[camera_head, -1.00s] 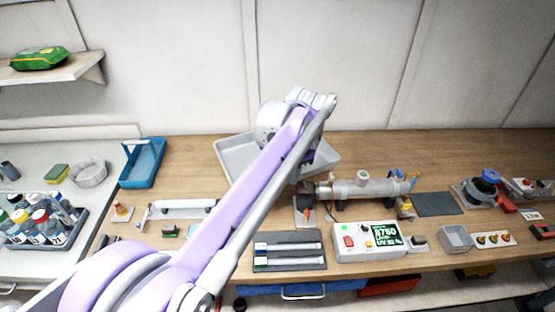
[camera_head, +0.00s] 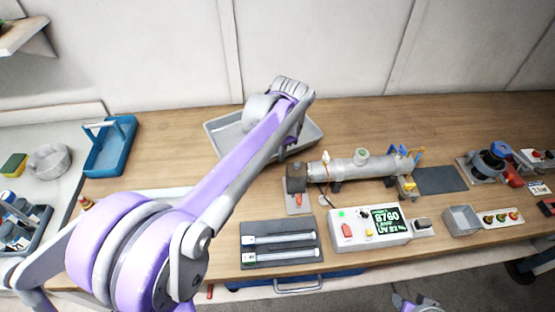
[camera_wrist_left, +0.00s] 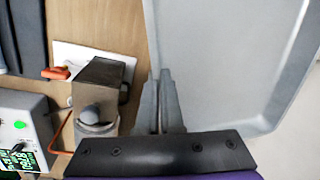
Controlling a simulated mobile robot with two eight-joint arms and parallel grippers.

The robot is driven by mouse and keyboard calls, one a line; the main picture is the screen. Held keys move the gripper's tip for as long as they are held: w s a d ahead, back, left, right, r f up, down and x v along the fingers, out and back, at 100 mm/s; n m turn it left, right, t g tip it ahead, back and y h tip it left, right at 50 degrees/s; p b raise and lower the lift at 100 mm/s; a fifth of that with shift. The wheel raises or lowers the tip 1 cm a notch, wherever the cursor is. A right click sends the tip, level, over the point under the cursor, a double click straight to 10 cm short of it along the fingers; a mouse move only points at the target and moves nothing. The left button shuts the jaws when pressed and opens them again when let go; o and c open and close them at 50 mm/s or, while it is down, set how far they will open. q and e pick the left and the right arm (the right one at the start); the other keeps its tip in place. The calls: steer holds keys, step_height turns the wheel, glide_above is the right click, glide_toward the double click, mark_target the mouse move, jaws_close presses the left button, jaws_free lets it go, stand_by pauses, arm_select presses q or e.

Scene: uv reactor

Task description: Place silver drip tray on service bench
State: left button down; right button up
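The silver drip tray (camera_head: 225,137), shallow and light grey, is at the back of the wooden bench (camera_head: 395,118), behind the cylindrical reactor. My left arm crosses in front of it and hides its middle. In the left wrist view the tray (camera_wrist_left: 225,65) fills the right side. The fingers of my left gripper (camera_wrist_left: 160,88) are close together there, with the tray's near rim between them. The head view does not show whether the tray touches the bench top. My right gripper is not clearly in view.
The reactor (camera_head: 358,167) lies just right of the tray, with the control box (camera_head: 370,227) in front. A dark mat with two tubes (camera_head: 281,243) is at the front edge. A blue bin (camera_head: 110,146) stands left. Bare wood lies behind the reactor.

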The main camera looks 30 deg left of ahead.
mark_target(279, 170)
arm_select(q)
steer(key=shift+f, duration=2.3)
steer(key=shift+f, duration=0.15)
steer(key=c, duration=1.1)
jaws_free()
steer(key=shift+r, duration=0.3)
steer(key=r, duration=0.4)
steer(key=d+r, duration=0.1)
steer(key=r, duration=0.2)
steer(key=s+r, duration=0.1)
steer(key=r, duration=0.3)
steer(key=shift+d+r+p, duration=0.25)
steer(key=shift+r+p, duration=0.1)
